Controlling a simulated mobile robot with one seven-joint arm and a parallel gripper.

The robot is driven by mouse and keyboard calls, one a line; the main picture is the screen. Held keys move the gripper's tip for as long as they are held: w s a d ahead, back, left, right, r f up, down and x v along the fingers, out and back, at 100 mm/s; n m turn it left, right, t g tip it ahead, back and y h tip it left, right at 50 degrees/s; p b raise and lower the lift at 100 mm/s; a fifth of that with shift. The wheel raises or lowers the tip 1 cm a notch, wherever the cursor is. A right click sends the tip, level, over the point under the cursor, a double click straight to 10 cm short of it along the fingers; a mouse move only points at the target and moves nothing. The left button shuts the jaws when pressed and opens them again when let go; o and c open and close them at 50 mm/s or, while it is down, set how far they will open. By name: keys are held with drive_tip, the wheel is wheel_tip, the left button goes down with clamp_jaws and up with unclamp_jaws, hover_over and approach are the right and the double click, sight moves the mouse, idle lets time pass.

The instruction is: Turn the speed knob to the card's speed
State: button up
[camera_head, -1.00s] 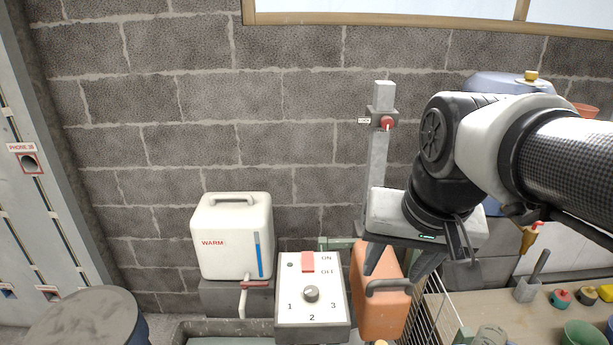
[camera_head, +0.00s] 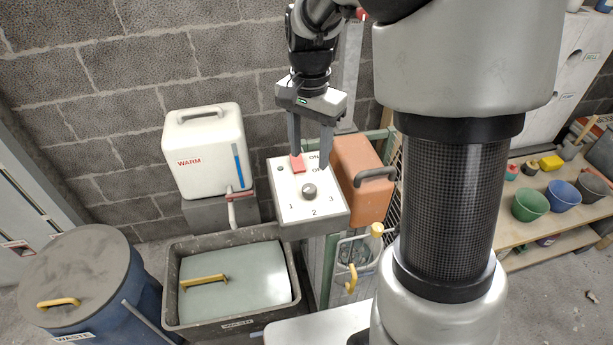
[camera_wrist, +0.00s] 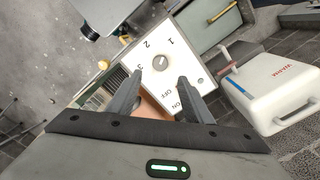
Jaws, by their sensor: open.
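The speed knob (camera_head: 309,191) is a small grey round knob on a white control panel (camera_head: 290,208) marked 1, 2 and 3. It also shows in the wrist view (camera_wrist: 160,62); which number its mark points to is too small to tell. A red switch (camera_head: 298,164) sits above the knob, beside ON and OFF. My gripper (camera_head: 311,157) is open and empty, fingers pointing down over the upper part of the panel. In the wrist view its fingertips (camera_wrist: 159,77) are apart, just short of the knob. I cannot make out a speed card.
A white WARM tank (camera_head: 205,150) stands left of the panel, and an orange canister (camera_head: 361,190) with a dark handle stands close on the right. A grey bin (camera_head: 232,322) with a lidded top is below left. A blue WASTE drum (camera_head: 100,300) stands farther left.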

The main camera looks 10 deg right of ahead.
sight(309, 188)
wheel_tip(309, 188, down, 11)
drive_tip(key=shift+r, duration=0.2)
drive_tip(key=c, duration=1.1)
drive_tip(key=shift+o, duration=0.2)
